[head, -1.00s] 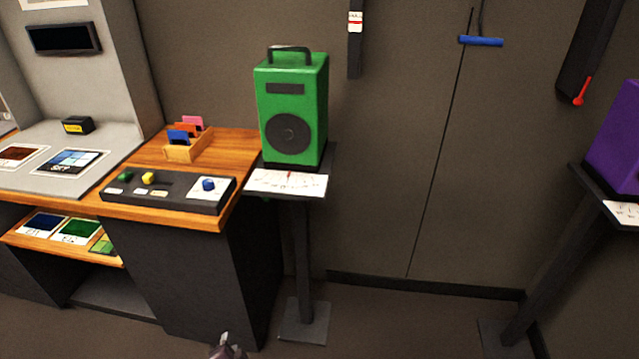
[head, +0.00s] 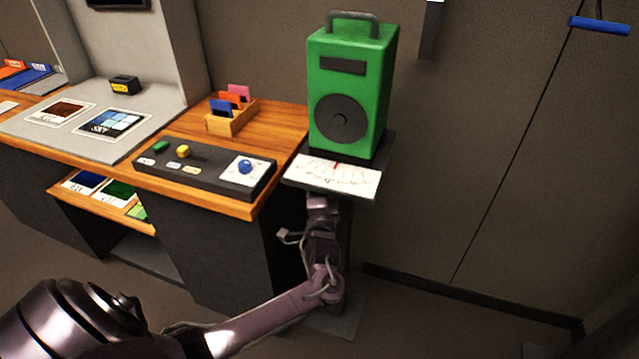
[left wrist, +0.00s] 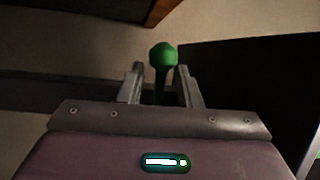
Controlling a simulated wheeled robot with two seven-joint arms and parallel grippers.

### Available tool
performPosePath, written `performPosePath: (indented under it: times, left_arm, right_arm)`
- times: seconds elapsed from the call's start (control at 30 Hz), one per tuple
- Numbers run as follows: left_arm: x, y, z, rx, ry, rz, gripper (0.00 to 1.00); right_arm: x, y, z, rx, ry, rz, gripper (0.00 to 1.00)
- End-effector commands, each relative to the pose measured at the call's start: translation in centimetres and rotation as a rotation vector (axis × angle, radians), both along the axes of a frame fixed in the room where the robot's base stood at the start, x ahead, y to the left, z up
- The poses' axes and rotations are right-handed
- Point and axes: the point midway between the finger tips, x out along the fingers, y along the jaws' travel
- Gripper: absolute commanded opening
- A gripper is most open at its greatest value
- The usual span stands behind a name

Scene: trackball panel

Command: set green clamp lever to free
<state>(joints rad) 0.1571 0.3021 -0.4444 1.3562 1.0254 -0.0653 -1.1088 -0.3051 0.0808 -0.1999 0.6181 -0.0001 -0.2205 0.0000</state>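The green clamp lever (left wrist: 162,58) shows in the left wrist view as a round green knob on a short green stem. It lies between the two fingers of my left gripper (left wrist: 160,72), with a gap on each side. The gripper is open. In the head view my left gripper (head: 318,204) is just below the front edge of the green speaker's stand plate (head: 362,190). The lever is hidden in the head view. My right gripper is in neither view.
A green speaker (head: 345,95) stands on the plate, with a white scale card (head: 333,176) in front. A wooden desk (head: 285,120) with a dark control panel (head: 205,170) is left of the stand. Floor to the right is clear.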

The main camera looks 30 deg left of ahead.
Motion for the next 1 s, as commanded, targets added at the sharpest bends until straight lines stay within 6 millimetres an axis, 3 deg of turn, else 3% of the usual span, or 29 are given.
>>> performPosePath:
  times: [0.4, 0.67, 1.0]
  left_arm:
    - [1.00, 0.75, 0.12, -0.001, 0.000, -0.001, 0.31]
    - [0.98, 0.74, 0.11, -0.001, 0.000, -0.001, 0.00]
    - [1.04, 0.70, 0.06, -0.004, 0.000, -0.001, 0.00]
  right_arm:
    - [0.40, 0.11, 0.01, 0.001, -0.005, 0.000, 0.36]
    - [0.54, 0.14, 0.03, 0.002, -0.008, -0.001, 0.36]
    - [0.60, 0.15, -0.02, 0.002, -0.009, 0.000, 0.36]
